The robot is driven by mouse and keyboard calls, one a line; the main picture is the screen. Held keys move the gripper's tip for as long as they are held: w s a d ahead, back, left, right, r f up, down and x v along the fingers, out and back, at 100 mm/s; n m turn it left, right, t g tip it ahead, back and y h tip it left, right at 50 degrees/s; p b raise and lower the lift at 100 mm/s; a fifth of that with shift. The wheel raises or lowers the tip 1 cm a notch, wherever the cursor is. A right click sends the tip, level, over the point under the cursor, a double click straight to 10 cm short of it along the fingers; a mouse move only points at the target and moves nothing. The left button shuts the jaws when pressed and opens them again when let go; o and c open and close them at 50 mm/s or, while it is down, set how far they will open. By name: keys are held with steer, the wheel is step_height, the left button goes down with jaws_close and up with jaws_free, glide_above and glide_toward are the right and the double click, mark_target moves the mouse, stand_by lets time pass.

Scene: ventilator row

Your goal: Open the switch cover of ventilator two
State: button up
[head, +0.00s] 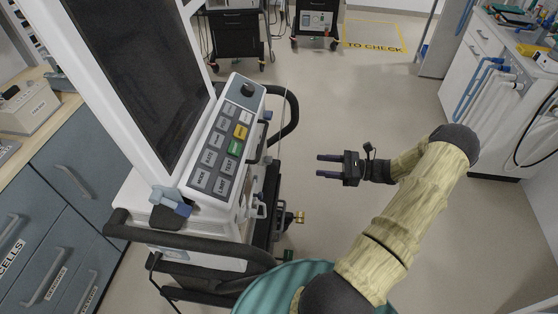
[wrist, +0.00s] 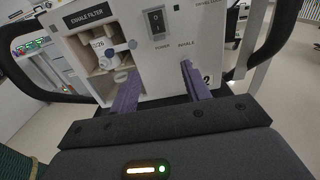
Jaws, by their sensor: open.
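The ventilator (head: 215,145) stands left of centre in the head view, with a dark screen and a sloped key panel. In the wrist view its white side panel (wrist: 180,58) fills the top and bears a "2" at the lower right. A dark power switch (wrist: 155,20) sits high on that panel; I cannot make out whether a cover lies over it. My gripper (head: 320,166) is open and empty, pointing at the ventilator's side with a gap between. Its two purple fingers also show in the wrist view (wrist: 158,76), below the switch.
An open exhale filter bay (wrist: 108,48) is left of the switch. Black handle bars (head: 287,112) curve out from the ventilator. Drawers (head: 75,165) stand at the left, a white counter (head: 500,75) at the right. The floor around my gripper is clear.

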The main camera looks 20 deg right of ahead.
steer(key=p, duration=0.2)
glide_toward(265, 154)
steer(key=w+a+f, duration=0.2)
steer(key=a, duration=0.3)
steer(key=shift+w, duration=0.15)
steer(key=shift+r, duration=0.1)
steer(key=c, duration=1)
steer(key=shift+r, duration=0.15)
